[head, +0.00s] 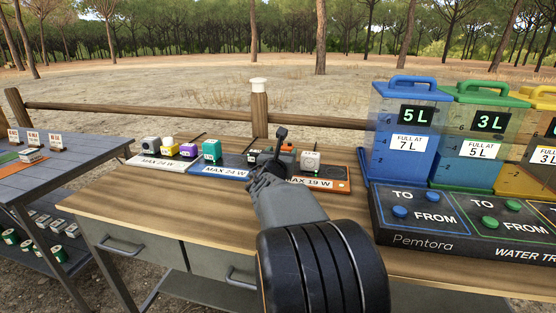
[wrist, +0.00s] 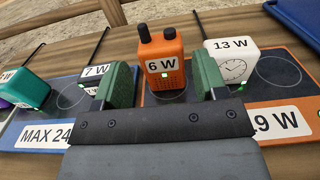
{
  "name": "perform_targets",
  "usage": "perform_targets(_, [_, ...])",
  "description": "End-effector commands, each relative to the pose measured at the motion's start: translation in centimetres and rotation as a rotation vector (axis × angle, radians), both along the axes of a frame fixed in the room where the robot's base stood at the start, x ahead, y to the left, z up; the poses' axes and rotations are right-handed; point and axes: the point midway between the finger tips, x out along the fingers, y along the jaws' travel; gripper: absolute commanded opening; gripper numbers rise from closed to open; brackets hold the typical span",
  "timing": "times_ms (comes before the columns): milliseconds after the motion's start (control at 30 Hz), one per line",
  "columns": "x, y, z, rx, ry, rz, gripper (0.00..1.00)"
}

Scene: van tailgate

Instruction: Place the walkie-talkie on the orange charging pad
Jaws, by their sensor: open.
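The walkie-talkie (wrist: 166,58) is orange with two dark knobs on top and a "6 W" label. It stands upright in the wrist view, apparently on the left spot of the orange charging pad (wrist: 262,118), with a green light on its front. In the head view it is mostly hidden behind my gripper (head: 276,158). The pad also shows in the head view (head: 342,186), marked "MAX 19 W". My gripper (wrist: 162,72) is open, with one green finger on each side of the walkie-talkie and a visible gap at both sides.
A white "13 W" clock (wrist: 233,62) stands on the orange pad, close to the right finger. A "7 W" device (wrist: 95,76) and a teal device (wrist: 28,88) stand on the blue pad (wrist: 15,132). Coloured water tanks (head: 405,150) stand to the right.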

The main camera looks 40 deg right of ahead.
Motion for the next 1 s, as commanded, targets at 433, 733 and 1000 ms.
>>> perform_targets(433, [-2.5,4.0,0.0,-0.001,0.001,0.001,0.66])
perform_targets(733, [-2.6,4.1,0.0,-0.001,0.001,0.000,0.66])
perform_targets(1000, [-2.6,4.1,0.0,-0.001,0.001,-0.001,0.66])
